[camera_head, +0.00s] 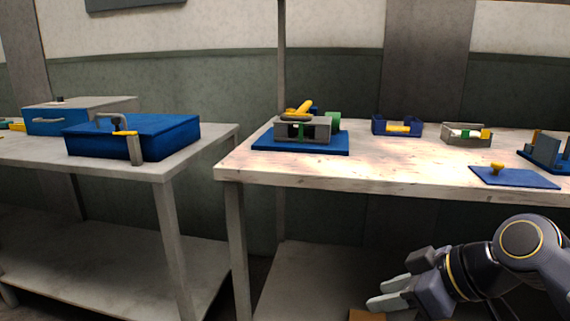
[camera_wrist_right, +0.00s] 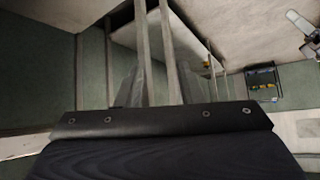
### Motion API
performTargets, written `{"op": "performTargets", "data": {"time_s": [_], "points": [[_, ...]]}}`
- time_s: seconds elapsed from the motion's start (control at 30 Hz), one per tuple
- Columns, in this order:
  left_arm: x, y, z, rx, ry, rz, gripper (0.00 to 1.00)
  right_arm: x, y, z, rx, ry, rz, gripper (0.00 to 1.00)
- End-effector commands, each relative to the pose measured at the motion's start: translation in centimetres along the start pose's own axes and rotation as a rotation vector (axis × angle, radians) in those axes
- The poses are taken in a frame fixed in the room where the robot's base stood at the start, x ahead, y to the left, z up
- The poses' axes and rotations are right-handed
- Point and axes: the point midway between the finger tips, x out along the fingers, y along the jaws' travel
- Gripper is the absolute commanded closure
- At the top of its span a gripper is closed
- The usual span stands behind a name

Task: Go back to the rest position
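My right gripper (camera_head: 384,293) is low at the bottom right of the head view, in front of the right table (camera_head: 330,175) and below its top. Its two fingers are apart with nothing between them. In the right wrist view the grey fingers (camera_wrist_right: 157,85) show dimly, with a gap between them. My left gripper is in neither view.
The right table bears a grey fixture on a blue base (camera_head: 300,142), a blue bin (camera_head: 397,125), a grey bin (camera_head: 466,135) and a blue plate with a yellow knob (camera_head: 513,178). Blue boxes (camera_head: 150,135) stand on the left table (camera_head: 170,172). A gap separates the tables.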

Motion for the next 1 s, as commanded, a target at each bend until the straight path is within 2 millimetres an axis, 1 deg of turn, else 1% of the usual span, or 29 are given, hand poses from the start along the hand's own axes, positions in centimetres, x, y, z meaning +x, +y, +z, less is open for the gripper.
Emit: {"op": "performTargets", "data": {"time_s": [0.03,0.1,0.2,0.3,0.5,0.53,0.57,0.73,0.87,0.97,1.0], "points": [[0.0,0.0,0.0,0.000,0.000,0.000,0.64,-0.2,-1.0,3.1,0.121,-0.033,0.041,0.66],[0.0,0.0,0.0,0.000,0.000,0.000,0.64,-0.1,-2.0,6.8,0.284,-0.065,0.088,0.66],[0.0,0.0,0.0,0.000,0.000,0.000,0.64,0.3,-3.5,11.2,0.474,-0.091,0.145,0.66],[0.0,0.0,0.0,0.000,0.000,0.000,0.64,0.8,-4.9,14.9,0.636,-0.104,0.192,0.66],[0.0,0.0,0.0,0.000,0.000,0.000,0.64,2.4,-7.7,21.2,0.916,-0.103,0.265,0.66],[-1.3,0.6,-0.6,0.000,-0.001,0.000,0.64,1.3,-7.6,19.9,0.916,-0.103,0.264,0.66],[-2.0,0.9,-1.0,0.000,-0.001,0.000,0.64,0.6,-7.6,19.1,0.912,-0.104,0.263,0.66],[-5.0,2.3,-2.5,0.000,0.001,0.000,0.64,-1.9,-7.7,16.5,0.911,-0.106,0.261,0.66],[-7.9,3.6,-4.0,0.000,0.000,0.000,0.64,-4.4,-7.8,14.0,0.910,-0.106,0.261,0.66],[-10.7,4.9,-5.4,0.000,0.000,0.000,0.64,-6.8,-8.0,11.5,0.910,-0.106,0.260,0.66],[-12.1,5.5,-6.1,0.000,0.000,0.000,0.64,-8.0,-8.0,10.4,0.910,-0.106,0.260,0.66]]}}
